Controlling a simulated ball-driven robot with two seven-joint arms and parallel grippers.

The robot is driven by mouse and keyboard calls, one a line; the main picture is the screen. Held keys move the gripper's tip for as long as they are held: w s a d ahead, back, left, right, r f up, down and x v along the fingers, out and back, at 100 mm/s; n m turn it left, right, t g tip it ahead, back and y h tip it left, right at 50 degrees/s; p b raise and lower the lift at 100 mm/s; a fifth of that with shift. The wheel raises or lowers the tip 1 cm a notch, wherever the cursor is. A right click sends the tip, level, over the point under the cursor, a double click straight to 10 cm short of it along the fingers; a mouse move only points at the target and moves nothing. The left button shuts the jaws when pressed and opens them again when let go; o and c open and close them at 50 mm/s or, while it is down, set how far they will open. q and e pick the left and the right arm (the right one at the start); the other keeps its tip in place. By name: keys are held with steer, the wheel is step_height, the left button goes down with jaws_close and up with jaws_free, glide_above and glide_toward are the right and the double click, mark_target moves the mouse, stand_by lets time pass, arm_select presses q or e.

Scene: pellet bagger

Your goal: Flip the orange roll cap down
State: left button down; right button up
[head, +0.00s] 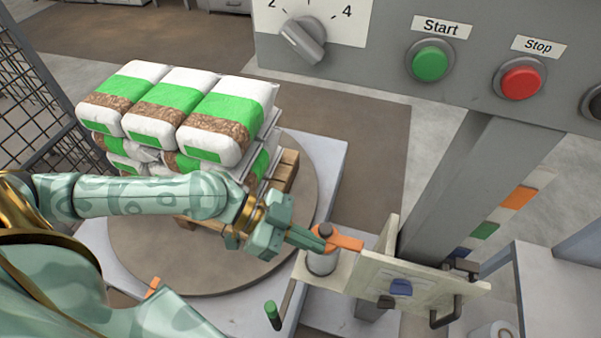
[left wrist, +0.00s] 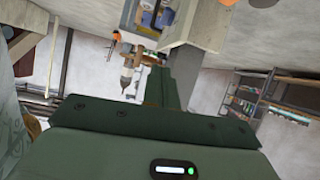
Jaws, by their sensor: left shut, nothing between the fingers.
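The orange roll cap (head: 346,242) sits at the top of a short grey cylinder (head: 321,264), beside the turntable. It reaches out to the right from the cylinder, roughly level. My left gripper (head: 318,238) is shut and empty, with its fingertips at the cap's left end, over the cylinder. I cannot tell whether they touch the cap. In the left wrist view, the dark green gripper body (left wrist: 150,145) fills the foreground. My right gripper is not in view.
A pale panel (head: 400,285) with a blue part stands right of the cap, next to a grey post (head: 470,190). Stacked bags (head: 180,110) fill a pallet on the turntable (head: 140,255) behind my left arm. A control box (head: 480,45) hangs above. A green-handled lever (head: 273,314) stands in front.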

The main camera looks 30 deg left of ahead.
arm_select(q)
steer(key=shift+s+d+r+p, duration=0.2)
steer(key=shift+s+r, duration=0.05)
steer(key=shift+s, duration=0.35)
steer(key=shift+s+d+r+p, duration=0.2)
steer(key=shift+s, duration=0.35)
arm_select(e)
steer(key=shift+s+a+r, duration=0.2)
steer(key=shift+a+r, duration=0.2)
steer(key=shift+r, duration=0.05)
